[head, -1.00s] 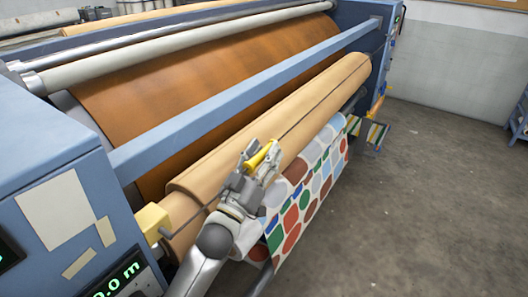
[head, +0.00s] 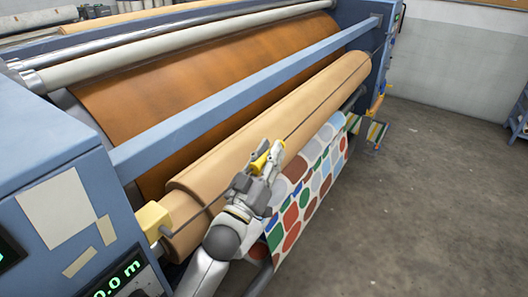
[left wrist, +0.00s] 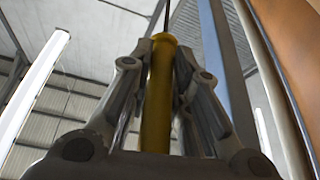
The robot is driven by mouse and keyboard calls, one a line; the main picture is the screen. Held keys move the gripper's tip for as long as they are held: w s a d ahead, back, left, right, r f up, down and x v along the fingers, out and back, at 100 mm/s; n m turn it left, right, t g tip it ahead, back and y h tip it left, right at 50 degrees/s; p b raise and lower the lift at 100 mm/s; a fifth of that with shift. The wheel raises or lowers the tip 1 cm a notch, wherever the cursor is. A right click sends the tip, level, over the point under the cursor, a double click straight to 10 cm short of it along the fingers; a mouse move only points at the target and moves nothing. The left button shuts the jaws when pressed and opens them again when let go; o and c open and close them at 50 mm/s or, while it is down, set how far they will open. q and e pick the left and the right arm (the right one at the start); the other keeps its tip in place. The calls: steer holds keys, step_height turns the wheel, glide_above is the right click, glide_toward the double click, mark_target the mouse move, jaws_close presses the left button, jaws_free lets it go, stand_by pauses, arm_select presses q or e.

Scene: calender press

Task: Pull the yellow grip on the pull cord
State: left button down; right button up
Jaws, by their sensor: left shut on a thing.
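The yellow grip (head: 262,158) is between the fingers of my left gripper (head: 268,158), which is shut on it in front of the tan roll. In the left wrist view the yellow grip (left wrist: 158,95) stands lengthwise between the two fingers of the left gripper (left wrist: 160,85). The dark pull cord (left wrist: 168,14) leaves its far end. In the head view the cord (head: 312,115) runs as a thin dark line along the front of the roll. My right gripper is not in view.
The tan roll (head: 330,88) lies behind my left gripper. Spotted fabric (head: 305,190) hangs below it. A blue crossbar (head: 225,96) spans the machine above. A yellow block (head: 153,220) sits near the left end. The grey floor (head: 430,190) at the right is clear.

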arm_select(q)
steer(key=shift+s+d+f, duration=0.1)
steer(key=shift+s+d, duration=0.65)
steer(key=shift+d, duration=0.35)
steer(key=c, duration=1.3)
jaws_free()
steer(key=shift+d, duration=0.1)
steer(key=shift+s, duration=0.1)
steer(key=v, duration=1.2)
